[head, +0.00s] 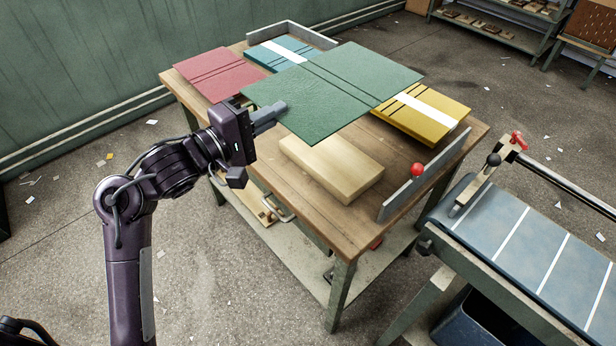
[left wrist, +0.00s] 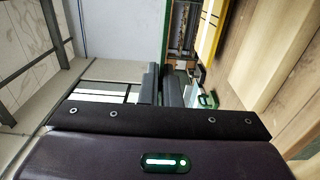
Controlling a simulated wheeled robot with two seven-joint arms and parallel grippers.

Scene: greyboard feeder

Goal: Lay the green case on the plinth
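The green case (head: 335,88) is a flat, open-spread cover with dark spine lines, held roughly level above the bench. My right gripper is not in view.
On the wooden bench (head: 440,146) lie a red case (head: 218,74), a blue case (head: 270,56) and a yellow case (head: 425,114), the last two partly hidden by the green one. A grey upright plate (head: 405,198) with a red knob edges the bench. A feeder belt (head: 520,245) stands right.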

